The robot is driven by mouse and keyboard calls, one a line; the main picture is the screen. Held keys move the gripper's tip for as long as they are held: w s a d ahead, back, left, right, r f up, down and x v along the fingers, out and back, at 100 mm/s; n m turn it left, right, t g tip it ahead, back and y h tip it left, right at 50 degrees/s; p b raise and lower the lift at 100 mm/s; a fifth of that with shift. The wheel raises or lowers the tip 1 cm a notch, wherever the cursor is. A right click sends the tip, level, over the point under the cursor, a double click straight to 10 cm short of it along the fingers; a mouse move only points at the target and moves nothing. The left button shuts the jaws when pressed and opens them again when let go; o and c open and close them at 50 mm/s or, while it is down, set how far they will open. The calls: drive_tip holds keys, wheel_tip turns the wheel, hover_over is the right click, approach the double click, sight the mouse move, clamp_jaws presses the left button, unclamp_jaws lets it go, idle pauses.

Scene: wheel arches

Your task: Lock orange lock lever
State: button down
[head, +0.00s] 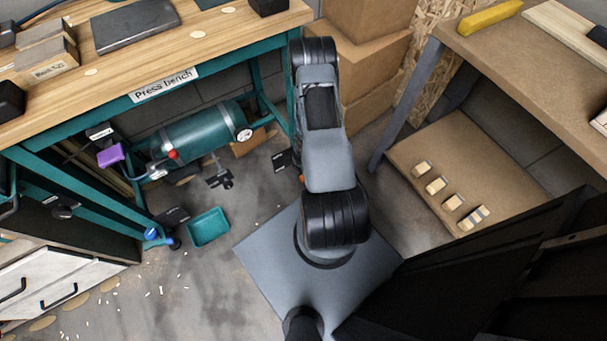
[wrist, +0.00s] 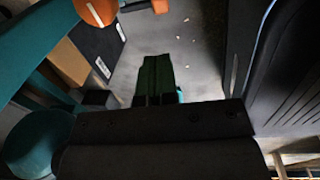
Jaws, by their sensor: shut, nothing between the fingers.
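An orange rounded part (wrist: 97,10), which looks like the lock lever, is at the top left of the wrist view, cut by the frame edge. A sliver of orange (head: 301,178) shows beside my arm in the head view, mostly hidden. My gripper (wrist: 156,68) is shut and empty in the wrist view, its dark fingers together. It is apart from the orange part, which lies up and left of the fingertips. Whether the lever is locked cannot be told. In the head view my arm hides the gripper.
The teal press bench (head: 160,84) stands at left, with a green tank (head: 200,133) under it. A teal bin (head: 208,227) and small dark items lie on the floor. Cardboard boxes (head: 368,55) stand behind my arm. A brown table with a lower shelf (head: 470,160) is at right.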

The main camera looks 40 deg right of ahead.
drive_tip(key=f+b, duration=0.1)
drive_tip(key=f, duration=0.3)
drive_tip(key=f+b, duration=0.2)
drive_tip(key=f, duration=0.3)
drive_tip(key=w+f+b, duration=0.1)
drive_tip(key=f+b, duration=0.1)
drive_tip(key=f, duration=0.3)
drive_tip(key=shift+f, duration=0.1)
